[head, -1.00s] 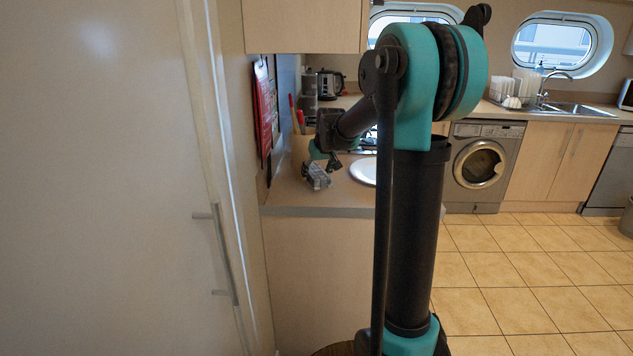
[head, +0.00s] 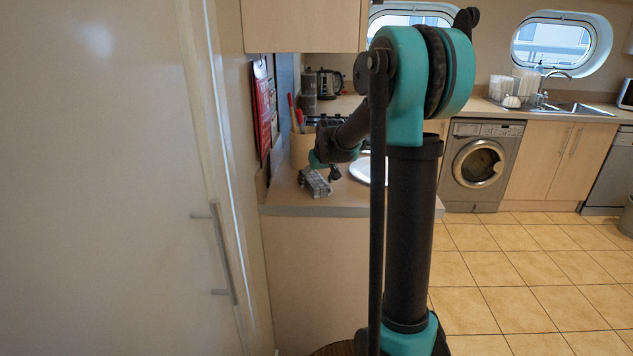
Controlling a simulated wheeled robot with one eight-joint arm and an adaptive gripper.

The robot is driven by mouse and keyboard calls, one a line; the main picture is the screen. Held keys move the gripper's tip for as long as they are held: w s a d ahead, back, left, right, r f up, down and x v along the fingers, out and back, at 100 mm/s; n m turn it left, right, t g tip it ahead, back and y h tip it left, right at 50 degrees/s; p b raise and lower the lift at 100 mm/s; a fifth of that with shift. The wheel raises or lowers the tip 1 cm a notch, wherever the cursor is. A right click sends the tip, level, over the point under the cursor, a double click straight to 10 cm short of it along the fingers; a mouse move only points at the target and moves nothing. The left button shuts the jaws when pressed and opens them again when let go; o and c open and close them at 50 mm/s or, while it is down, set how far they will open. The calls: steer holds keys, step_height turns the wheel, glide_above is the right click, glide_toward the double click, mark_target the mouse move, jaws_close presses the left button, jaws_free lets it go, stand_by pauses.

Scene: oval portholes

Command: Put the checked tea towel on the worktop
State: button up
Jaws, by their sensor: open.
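The checked tea towel (head: 315,182), a small grey and white folded bundle, is at the near end of the worktop (head: 285,198). It appears to lie on the surface, though contact underneath is hard to see. My gripper (head: 325,172) is open just above and behind the towel. The fingers are small and dark in this view, and I cannot tell whether they touch the cloth.
A white plate (head: 368,171) lies right of the towel, partly hidden by my arm. A wooden utensil holder (head: 302,150) with red-handled utensils stands behind. A wall with a red hanging (head: 263,110) borders the worktop's left side.

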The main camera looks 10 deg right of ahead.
steer(key=shift+r, duration=0.15)
steer(key=v, duration=1.2)
steer(key=s+d+f, duration=0.1)
steer(key=s+f, duration=0.6)
steer(key=s, duration=0.3)
steer(key=s+d+f+m+g, duration=0.1)
steer(key=s+f, duration=0.6)
steer(key=s, duration=0.4)
steer(key=s+d+f+m+h, duration=0.1)
steer(key=s+f, duration=0.7)
steer(key=s, duration=0.2)
steer(key=shift+g, duration=0.3)
steer(key=shift+s+d+f, duration=0.1)
steer(key=shift+s+d, duration=0.05)
